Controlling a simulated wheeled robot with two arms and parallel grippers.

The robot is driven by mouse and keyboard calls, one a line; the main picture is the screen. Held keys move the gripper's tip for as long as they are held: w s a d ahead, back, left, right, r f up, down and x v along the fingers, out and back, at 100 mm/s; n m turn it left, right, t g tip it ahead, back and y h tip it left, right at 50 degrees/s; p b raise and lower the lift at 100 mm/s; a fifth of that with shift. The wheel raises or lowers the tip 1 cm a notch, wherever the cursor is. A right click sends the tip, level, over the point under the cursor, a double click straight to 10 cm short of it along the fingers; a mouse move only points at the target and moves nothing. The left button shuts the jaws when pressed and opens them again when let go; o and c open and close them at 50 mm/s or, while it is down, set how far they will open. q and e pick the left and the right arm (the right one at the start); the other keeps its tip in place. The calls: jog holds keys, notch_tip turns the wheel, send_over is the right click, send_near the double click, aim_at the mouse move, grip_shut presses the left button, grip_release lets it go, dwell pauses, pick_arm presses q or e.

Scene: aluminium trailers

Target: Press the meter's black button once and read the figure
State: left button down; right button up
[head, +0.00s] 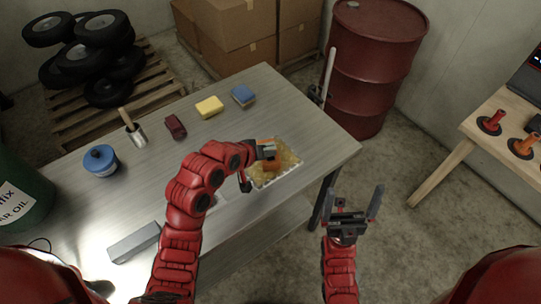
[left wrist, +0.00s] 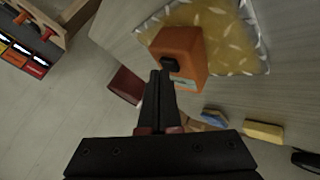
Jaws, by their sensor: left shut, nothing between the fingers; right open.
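The meter is an orange box (left wrist: 190,48) with a black button (left wrist: 170,65) and a small pale display (left wrist: 184,83), whose figure is too small to read. In the head view the meter (head: 273,164) is partly hidden by my left gripper (head: 262,158). The left gripper is shut and empty. In the left wrist view its fingertips (left wrist: 160,73) lie just beside the button in the picture; I cannot tell whether they touch it. My right gripper (head: 355,200) is open and empty, off the table's right front edge.
The meter sits on a yellowish patterned piece with a pale edge (head: 291,172) on the metal table (head: 240,95). A yellow block (head: 209,107), blue sponge (head: 243,95), dark red block (head: 175,127), blue-lidded tin (head: 100,160) and grey bar (head: 134,243) lie left and behind. A red drum (head: 370,75) stands beyond.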

aim_at(269, 160)
pick_arm(q)
jog(key=shift+f, duration=0.15)
dwell(0.4)
jog(key=shift+r+p, duration=0.35)
jog(key=shift+r, duration=0.55)
jog(key=shift+r+p, duration=1.2)
jog(key=shift+r, duration=1.35)
jog(key=shift+f, duration=0.15)
